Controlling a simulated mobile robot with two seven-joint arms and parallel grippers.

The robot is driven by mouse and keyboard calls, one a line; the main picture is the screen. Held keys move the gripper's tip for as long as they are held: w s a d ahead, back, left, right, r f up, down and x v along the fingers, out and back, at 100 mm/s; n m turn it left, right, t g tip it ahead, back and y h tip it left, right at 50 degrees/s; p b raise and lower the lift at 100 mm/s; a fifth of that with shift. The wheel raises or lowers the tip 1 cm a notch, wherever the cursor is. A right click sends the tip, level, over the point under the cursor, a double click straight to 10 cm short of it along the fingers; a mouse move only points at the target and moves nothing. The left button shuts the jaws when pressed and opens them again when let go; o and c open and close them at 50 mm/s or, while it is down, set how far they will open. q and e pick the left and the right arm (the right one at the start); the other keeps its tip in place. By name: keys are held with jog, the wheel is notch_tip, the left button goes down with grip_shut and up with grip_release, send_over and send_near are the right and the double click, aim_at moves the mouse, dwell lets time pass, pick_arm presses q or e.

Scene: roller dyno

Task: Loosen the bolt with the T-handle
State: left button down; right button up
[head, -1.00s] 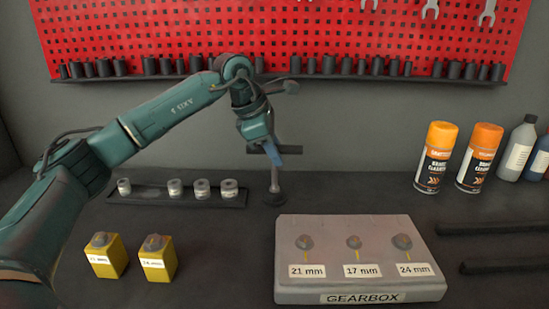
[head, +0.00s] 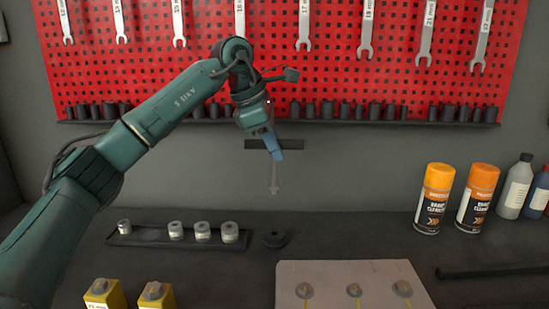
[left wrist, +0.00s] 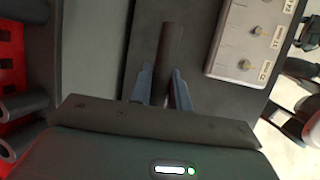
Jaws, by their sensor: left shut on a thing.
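The T-handle has a dark crossbar (head: 259,145) and a thin pale shaft (head: 274,178) hanging upright in the air. My left gripper (head: 274,151) is shut on the crossbar; its blue fingers also show in the left wrist view (left wrist: 162,88) on either side of the bar (left wrist: 170,50). The pale gearbox (head: 330,272) at the front carries three bolts: left (head: 304,290), middle (head: 353,289) and right (head: 403,288). Its front is cut off. My right gripper is not in view.
A dark tray (head: 150,235) with several sockets (head: 202,231) lies left of the stand. Yellow blocks (head: 103,297) stand front left. Spray cans (head: 434,200) and bottles (head: 514,187) stand at right. A red pegboard (head: 330,70) with wrenches is behind.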

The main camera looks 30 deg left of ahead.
pick_arm(q)
notch_tip(320, 180, up, 8)
jog(key=p, duration=0.7)
jog(key=shift+r, duration=0.1)
notch_tip(320, 180, up, 7)
jog(key=p, duration=0.6)
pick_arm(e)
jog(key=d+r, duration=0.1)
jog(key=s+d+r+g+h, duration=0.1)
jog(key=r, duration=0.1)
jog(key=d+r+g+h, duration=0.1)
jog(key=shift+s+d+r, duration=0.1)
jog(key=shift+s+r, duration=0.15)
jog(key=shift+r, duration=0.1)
